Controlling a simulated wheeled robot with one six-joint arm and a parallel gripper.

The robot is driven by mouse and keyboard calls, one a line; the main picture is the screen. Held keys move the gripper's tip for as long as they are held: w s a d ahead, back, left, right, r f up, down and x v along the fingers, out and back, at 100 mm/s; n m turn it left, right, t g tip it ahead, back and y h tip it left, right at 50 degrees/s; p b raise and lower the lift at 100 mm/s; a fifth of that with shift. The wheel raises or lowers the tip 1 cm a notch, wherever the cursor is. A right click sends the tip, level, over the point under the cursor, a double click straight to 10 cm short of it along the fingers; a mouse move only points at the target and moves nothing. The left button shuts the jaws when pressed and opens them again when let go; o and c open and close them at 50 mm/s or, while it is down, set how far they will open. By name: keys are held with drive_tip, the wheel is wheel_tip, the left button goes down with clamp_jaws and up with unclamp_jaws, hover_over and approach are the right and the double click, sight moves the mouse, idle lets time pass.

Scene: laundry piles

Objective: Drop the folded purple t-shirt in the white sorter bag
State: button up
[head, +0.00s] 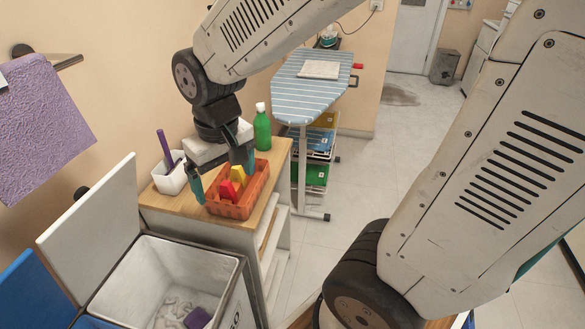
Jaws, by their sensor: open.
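The white sorter bag (140,285) stands open at the bottom left, with its white lid (92,215) tilted up behind it. Inside it lies a small folded purple cloth (198,318), which looks like the purple t-shirt; the frame's lower edge is close to it. Light grey crumpled fabric lies beside it. My gripper (223,177) is open and points down above the wooden-topped cabinet, beyond the sorter bag. I see nothing between its fingers. It is well apart from the purple cloth.
A white cup (170,178) and green bottle (262,130) stand near. A purple towel (45,125) hangs left. An ironing board (312,95) stands behind; the floor (385,170) at right is clear.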

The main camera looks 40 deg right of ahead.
drive_tip(key=s+d+r, duration=0.2)
drive_tip(key=s+r, duration=0.1)
drive_tip(key=s, duration=0.4)
drive_tip(key=s+d+r, duration=0.2)
drive_tip(key=s+r, duration=0.2)
drive_tip(key=s, duration=0.2)
drive_tip(key=shift+s+d+r+m, duration=0.15)
drive_tip(key=shift+s+d+m, duration=0.15)
drive_tip(key=shift+s+d, duration=0.1)
drive_tip(key=shift+c, duration=0.2)
